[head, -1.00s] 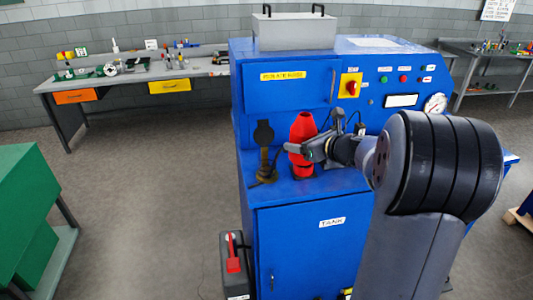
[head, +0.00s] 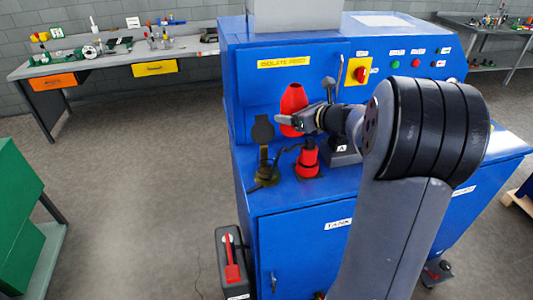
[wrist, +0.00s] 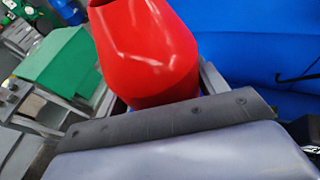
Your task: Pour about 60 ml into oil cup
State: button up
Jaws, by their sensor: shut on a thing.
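A red tapered bottle (head: 292,98) is held in my gripper (head: 290,121), raised above the blue machine's ledge and close to upright. In the wrist view the red bottle (wrist: 150,45) fills the upper middle between the jaws; its mouth is partly cut off by the top edge. No liquid stream shows.
A smaller red piece with a dark top (head: 308,161) stands on the ledge right of the cup, with a grey block marked A (head: 343,154) beside it. The blue machine (head: 285,88) rises behind.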

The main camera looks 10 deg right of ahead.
jog(key=shift+a+f, duration=0.1)
